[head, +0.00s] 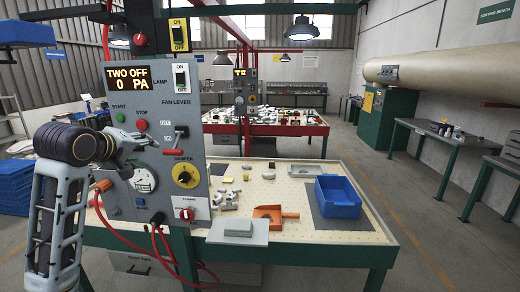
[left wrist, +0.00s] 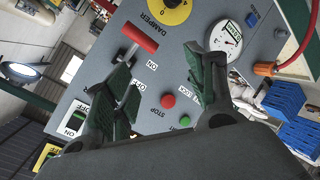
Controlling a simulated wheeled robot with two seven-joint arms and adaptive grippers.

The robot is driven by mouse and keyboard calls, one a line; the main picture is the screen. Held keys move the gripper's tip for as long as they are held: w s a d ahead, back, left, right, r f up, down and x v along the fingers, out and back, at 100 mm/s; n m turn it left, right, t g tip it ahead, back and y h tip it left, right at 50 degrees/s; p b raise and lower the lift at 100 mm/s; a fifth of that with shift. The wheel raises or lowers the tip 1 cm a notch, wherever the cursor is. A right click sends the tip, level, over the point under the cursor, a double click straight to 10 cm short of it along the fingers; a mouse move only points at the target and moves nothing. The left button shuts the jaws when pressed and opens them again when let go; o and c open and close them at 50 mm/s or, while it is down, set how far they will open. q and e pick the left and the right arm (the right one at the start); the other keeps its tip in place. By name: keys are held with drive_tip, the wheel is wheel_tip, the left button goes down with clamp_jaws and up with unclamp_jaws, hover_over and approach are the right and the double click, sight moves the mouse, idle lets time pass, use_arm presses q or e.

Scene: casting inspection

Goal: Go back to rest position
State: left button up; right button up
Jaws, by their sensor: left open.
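The grey control panel (head: 150,112) stands at the left of the head view. Its display (head: 128,78) reads "TWO OFF" and "0 PA". My left gripper (head: 138,143) is open and in front of the panel, near the red stop button (head: 140,125) and above the round gauge (head: 143,180). In the left wrist view, the open fingers (left wrist: 166,85) face the panel with nothing between them but the panel face. My right gripper is not in view.
A green-framed bench (head: 330,232) beside the panel carries a blue bin (head: 338,197), an orange scoop (head: 276,215) and several castings. Red cables (head: 110,225) hang below the panel. Blue crates (head: 15,185) stand at far left.

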use_arm(q)
drive_tip(key=s+d+f+m+g, duration=0.2)
drive_tip(key=s+f, duration=0.1)
drive_tip(key=f, duration=0.7)
drive_tip(key=s+d+f+m+g, duration=0.1)
drive_tip(key=s+d+f+m, duration=0.15)
drive_tip(key=f, duration=0.65)
drive_tip(key=s+d+f+m+g, duration=0.2)
drive_tip(key=s+f, duration=0.1)
drive_tip(key=f, duration=0.7)
drive_tip(key=s+d+f+m+g, duration=0.2)
drive_tip(key=s+f+m, duration=0.1)
drive_tip(key=s+f, duration=0.7)
drive_tip(key=s+d+f+m+g, duration=0.25)
drive_tip(key=s+f, duration=0.55)
drive_tip(key=s, duration=0.5)
wheel_tip(320, 180, down, 33)
drive_tip(key=s+g, duration=0.1)
drive_tip(key=s, duration=0.1)
drive_tip(key=s+a+f, duration=0.2)
drive_tip(key=s+f, duration=0.8)
drive_tip(key=s, duration=0.1)
drive_tip(key=s+a+f+g, duration=0.1)
drive_tip(key=s+a+f, duration=0.1)
drive_tip(key=s+f, duration=0.8)
drive_tip(key=shift+s+m+y, duration=0.3)
drive_tip(key=shift+s+m, duration=0.1)
drive_tip(key=shift+s, duration=0.5)
